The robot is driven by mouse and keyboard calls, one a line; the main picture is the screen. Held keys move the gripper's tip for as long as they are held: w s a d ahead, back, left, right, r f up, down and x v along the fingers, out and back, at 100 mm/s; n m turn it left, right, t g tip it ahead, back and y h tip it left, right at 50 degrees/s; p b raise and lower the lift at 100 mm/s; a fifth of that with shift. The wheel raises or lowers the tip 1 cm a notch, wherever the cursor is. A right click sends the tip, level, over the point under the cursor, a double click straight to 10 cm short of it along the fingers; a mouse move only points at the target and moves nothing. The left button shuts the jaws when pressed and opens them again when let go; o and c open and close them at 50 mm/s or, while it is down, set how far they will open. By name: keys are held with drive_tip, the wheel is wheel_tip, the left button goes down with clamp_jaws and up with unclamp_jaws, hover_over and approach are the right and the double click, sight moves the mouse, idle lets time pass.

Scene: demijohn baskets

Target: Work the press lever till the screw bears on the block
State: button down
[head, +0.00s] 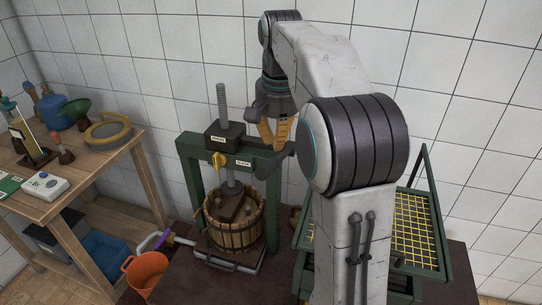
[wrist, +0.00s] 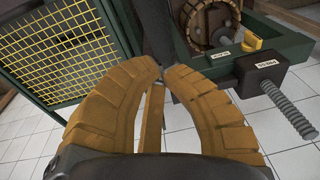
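The press has a green frame (head: 187,165), a threaded screw (head: 221,103) rising through a dark head block (head: 226,134), and a slatted wooden basket (head: 236,236) below. A dark wooden pressing block (head: 232,204) shows in the basket's mouth; I cannot tell if the screw's foot touches it. My gripper (head: 275,142) is at the right of the press head, fingers pointing down. In the wrist view, my tan fingertips (wrist: 165,71) close in on both sides of a dark bar, the press lever (wrist: 158,30). The screw (wrist: 290,106) also shows there at right.
A yellow catch (head: 218,159) sits on the crossbeam. A green rack with yellow mesh (head: 413,240) stands at right, partly behind my arm. A wooden bench (head: 92,168) with bottles, a funnel and a sieve is at left. An orange bucket (head: 146,271) stands below it.

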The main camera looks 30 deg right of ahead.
sight(271, 161)
drive_tip(key=shift+s+a+f, duration=0.15)
drive_tip(key=shift+a+f, duration=0.25)
drive_tip(key=shift+f, duration=0.3)
drive_tip(key=shift+s+a+f, duration=0.15)
drive_tip(key=shift+a+f, duration=0.2)
drive_tip(key=shift+f, duration=0.35)
